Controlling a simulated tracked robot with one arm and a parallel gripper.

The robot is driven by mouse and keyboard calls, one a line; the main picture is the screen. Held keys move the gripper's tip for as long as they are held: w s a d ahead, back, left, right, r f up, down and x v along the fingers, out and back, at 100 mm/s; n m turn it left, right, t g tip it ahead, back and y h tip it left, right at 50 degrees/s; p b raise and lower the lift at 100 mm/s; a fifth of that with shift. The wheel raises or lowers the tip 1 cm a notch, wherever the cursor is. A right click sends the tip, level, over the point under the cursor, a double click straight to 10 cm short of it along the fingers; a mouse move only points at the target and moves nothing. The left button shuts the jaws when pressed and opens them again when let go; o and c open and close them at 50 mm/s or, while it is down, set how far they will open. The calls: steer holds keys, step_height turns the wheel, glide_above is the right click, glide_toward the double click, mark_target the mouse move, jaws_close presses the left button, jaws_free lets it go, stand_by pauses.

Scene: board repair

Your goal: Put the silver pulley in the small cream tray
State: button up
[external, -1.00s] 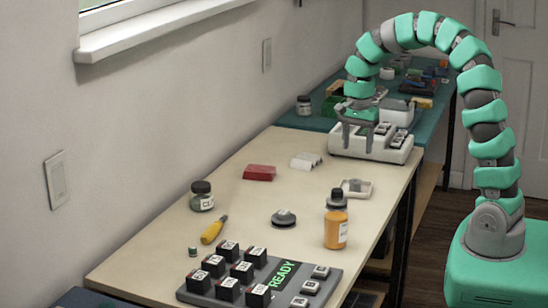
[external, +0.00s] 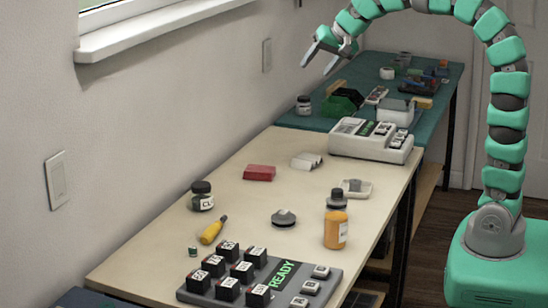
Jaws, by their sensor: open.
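A silver-grey round disc with a raised hub, which looks like the silver pulley (external: 283,218), lies flat on the pale near table, left of the orange bottle. The small cream tray (external: 366,193) is on the same table near its right edge, behind the bottle. A greyish shape shows inside the tray, too small to name. My gripper (external: 314,62) is open and empty, high in the air near the wall, far above and behind both pulley and tray. Its fingers point down and to the left.
A dark jar (external: 202,196), yellow screwdriver (external: 213,231), red block (external: 259,173) and white cylinders (external: 306,161) are on the table. A key board (external: 262,275) lies in front, a white device (external: 371,142) behind.

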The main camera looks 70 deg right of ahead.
steer(key=s+a+r+n+t, duration=0.2)
steer(key=a+r+n, duration=0.1)
steer(key=r, duration=0.6)
steer(key=s+a+r+n+t, duration=0.3)
steer(key=a+r, duration=0.3)
steer(key=r, duration=0.3)
steer(key=s+a+r+n+t+y, duration=0.1)
steer(key=s+a+r+n+t, duration=0.2)
steer(key=r, duration=0.6)
steer(key=shift+s+a+n, duration=0.25)
steer(key=shift+a+n, duration=0.35)
steer(key=shift+a, duration=0.6)
